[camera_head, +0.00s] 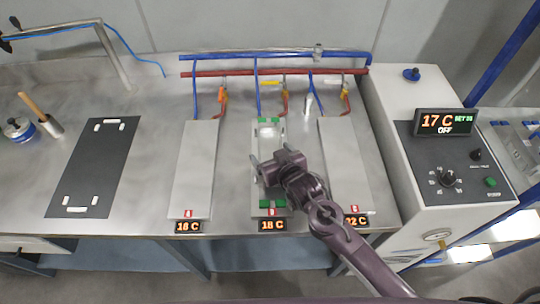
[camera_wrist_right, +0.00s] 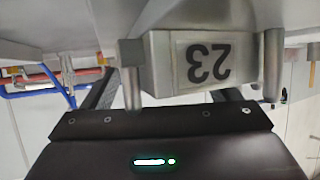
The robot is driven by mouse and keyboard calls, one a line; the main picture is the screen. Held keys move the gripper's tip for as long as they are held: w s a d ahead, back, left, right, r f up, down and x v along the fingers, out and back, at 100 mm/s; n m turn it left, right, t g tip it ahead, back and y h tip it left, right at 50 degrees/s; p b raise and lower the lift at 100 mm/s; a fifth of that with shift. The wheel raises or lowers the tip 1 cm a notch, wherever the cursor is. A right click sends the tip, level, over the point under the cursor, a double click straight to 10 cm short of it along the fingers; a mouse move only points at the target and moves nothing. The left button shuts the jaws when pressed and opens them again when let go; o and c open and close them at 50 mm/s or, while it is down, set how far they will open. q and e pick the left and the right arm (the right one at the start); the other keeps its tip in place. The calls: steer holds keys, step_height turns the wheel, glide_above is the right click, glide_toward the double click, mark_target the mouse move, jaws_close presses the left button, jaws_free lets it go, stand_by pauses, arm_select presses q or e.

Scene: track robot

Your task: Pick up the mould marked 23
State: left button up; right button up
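The mould marked 23 (camera_wrist_right: 200,62) fills the middle of the right wrist view, a grey metal block with its number plate upside down. My right gripper (camera_wrist_right: 202,80) is open, with one finger on each side of the block. The left finger is very close to the block and a narrow gap shows at the right finger; contact cannot be told. In the head view my right gripper (camera_head: 267,160) is over the middle plate, and the mould (camera_head: 268,146) there is partly hidden by it. My left gripper is out of view.
Grey plates lie left (camera_head: 194,170) and right (camera_head: 347,165) of the middle one, with temperature displays in front. Blue (camera_head: 220,55) and red (camera_head: 220,72) pipes run behind. A dark mat (camera_head: 95,165) lies at left. A control box (camera_head: 450,160) stands at right.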

steer(key=shift+s+f, duration=0.15)
steer(key=shift+f, duration=0.05)
steer(key=c, duration=1)
steer(key=shift+r, duration=0.15)
